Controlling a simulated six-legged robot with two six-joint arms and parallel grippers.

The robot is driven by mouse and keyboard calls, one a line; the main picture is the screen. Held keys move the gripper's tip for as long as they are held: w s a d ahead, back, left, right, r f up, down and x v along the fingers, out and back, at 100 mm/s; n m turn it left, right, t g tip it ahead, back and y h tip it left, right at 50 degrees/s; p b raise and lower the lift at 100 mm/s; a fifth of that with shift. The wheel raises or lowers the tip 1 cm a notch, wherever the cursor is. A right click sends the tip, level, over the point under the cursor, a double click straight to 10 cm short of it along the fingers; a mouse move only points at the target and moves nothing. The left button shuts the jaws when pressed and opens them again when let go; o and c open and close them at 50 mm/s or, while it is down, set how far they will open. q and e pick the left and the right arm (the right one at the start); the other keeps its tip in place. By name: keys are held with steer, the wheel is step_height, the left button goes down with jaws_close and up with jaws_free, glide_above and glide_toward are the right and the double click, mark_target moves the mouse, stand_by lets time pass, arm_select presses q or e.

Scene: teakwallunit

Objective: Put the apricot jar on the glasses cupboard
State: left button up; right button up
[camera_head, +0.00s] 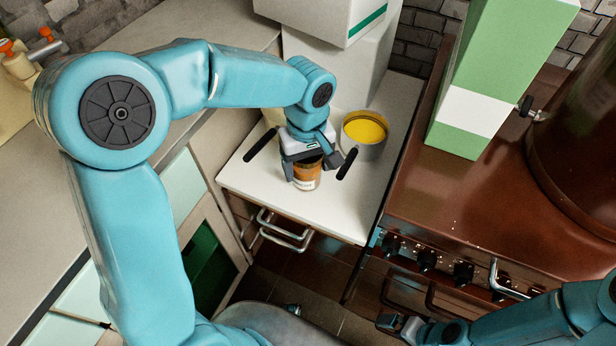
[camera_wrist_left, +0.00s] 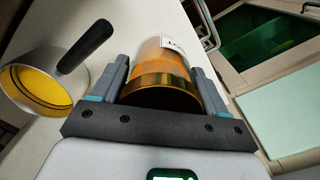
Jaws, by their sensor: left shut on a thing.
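The apricot jar (camera_head: 307,178), orange with a white label and a dark gold lid, is on or just above the white counter (camera_head: 340,212); I cannot tell whether it touches. My left gripper (camera_head: 303,164) comes from above and is shut on it. In the left wrist view the jar (camera_wrist_left: 165,75) sits between the two fingers of the left gripper (camera_wrist_left: 162,90). My right gripper (camera_head: 392,325) is at the bottom, over the floor in front of the stove, apart from the jar; its jaws are too small to read. I cannot tell which unit is the glasses cupboard.
A pot with yellow contents (camera_head: 366,130) stands just right of the jar, with dark handles nearby. White boxes (camera_head: 340,60) are behind. A brown stove (camera_head: 450,205) with a green and white carton (camera_head: 480,90) is at right. An open green-lined compartment (camera_head: 213,262) lies below left.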

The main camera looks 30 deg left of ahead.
mark_target(307, 179)
arm_select(q)
step_height(307, 179, down, 5)
steer(key=shift+w+f, duration=0.1)
steer(key=shift+s, duration=0.2)
steer(key=shift+b, duration=0.4)
steer(key=o, duration=1.4)
steer(key=shift+w, duration=0.15)
